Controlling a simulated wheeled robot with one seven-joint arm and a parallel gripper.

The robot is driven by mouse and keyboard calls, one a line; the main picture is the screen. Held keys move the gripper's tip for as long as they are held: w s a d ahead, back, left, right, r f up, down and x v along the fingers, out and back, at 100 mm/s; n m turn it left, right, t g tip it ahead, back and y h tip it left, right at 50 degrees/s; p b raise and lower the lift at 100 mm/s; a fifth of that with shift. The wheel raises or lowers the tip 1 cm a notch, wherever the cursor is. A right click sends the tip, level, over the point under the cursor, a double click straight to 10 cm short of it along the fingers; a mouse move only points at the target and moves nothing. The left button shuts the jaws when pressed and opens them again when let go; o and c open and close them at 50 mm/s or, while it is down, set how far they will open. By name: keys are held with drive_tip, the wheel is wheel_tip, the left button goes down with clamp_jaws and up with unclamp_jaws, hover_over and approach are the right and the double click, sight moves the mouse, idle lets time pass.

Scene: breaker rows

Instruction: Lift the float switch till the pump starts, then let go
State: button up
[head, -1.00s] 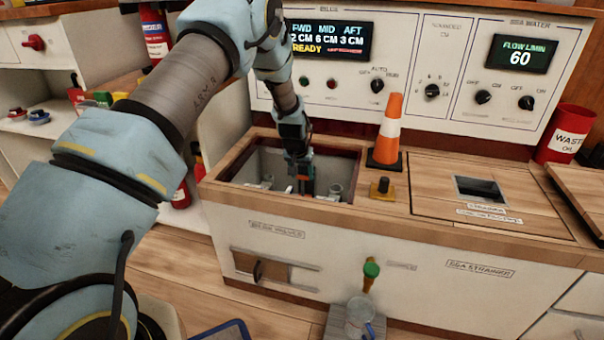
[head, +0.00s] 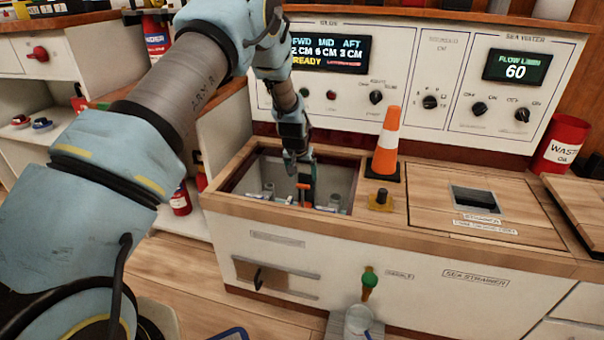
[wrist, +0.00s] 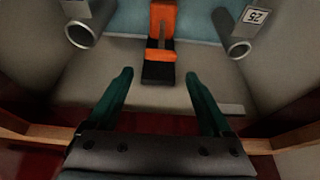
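The float switch appears to be the orange and black part (wrist: 161,45) inside the open bilge well, upright between two pipe ends in the wrist view. It also shows as a small orange piece in the head view (head: 304,188). In the head view my gripper (head: 299,172) reaches down into the well. The bilge display (head: 329,53) reads FWD 2 CM, MID 6 CM, AFT 3 CM, READY.
The well's wooden rim (head: 270,212) surrounds my gripper. Grey pipe ends (wrist: 80,34) and (wrist: 238,48) flank the orange part. An orange and white cone (head: 387,145) and a yellow-based knob (head: 381,200) stand right of the well.

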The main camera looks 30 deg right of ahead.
drive_tip(key=shift+o, duration=0.2)
drive_tip(key=p+v, duration=0.2)
drive_tip(key=v, duration=0.8)
drive_tip(key=shift+s+r+p, duration=0.2)
drive_tip(key=shift+r+p, duration=0.1)
drive_tip(key=shift+p, duration=0.05)
drive_tip(key=shift+a, duration=0.15)
drive_tip(key=a+r+n+y, duration=0.1)
drive_tip(key=a+r, duration=0.2)
drive_tip(key=a, duration=0.5)
drive_tip(key=s+a+r+n, duration=0.1)
drive_tip(key=a+r+n, duration=0.15)
drive_tip(key=a, duration=0.55)
drive_tip(key=a+r+n+y, duration=0.1)
drive_tip(key=a+r, duration=0.3)
drive_tip(key=a, duration=0.4)
drive_tip(key=s+a+r+n+g, duration=0.2)
drive_tip(key=s+a+r+n, duration=0.15)
drive_tip(key=s+a, duration=1.3)
wheel_tip(320, 180, up, 32)
drive_tip(key=w+a+p, duration=0.1)
drive_tip(key=w+p, duration=0.1)
drive_tip(key=p, duration=3)
drive_tip(key=shift+r+m+y, duration=0.15)
drive_tip(key=shift+m+y, duration=0.15)
drive_tip(key=shift+y, duration=0.1)
